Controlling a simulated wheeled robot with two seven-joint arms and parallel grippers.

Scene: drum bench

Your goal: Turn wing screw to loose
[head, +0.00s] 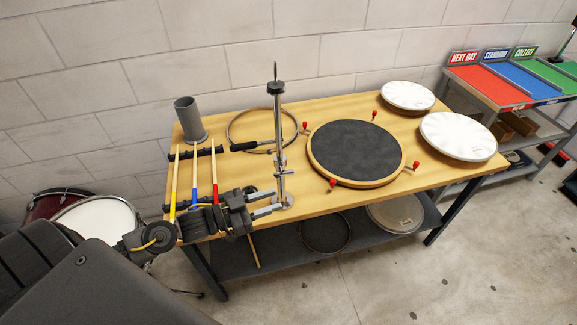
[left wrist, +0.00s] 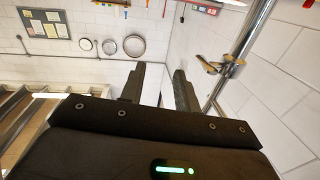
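A chrome stand with an upright rod (head: 279,125) stands near the front middle of the wooden bench. A small wing screw (head: 283,163) appears to sit on a collar partway up the rod. In the left wrist view the wing screw (left wrist: 208,66), with a brassy tint, shows on the metal rod (left wrist: 240,50), right of the fingers. My left gripper (head: 274,202) is low by the foot of the stand, below the wing screw. Its two fingers are apart with nothing visible between them, also in the left wrist view (left wrist: 161,75). My right gripper is not in view.
Drumsticks (head: 195,180) lie on a rack left of the stand, partly behind my left arm. A grey cup (head: 188,120) and a metal hoop (head: 240,118) are behind. A round dark drum pad (head: 355,150) with red-tipped clamps lies right of the stand.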

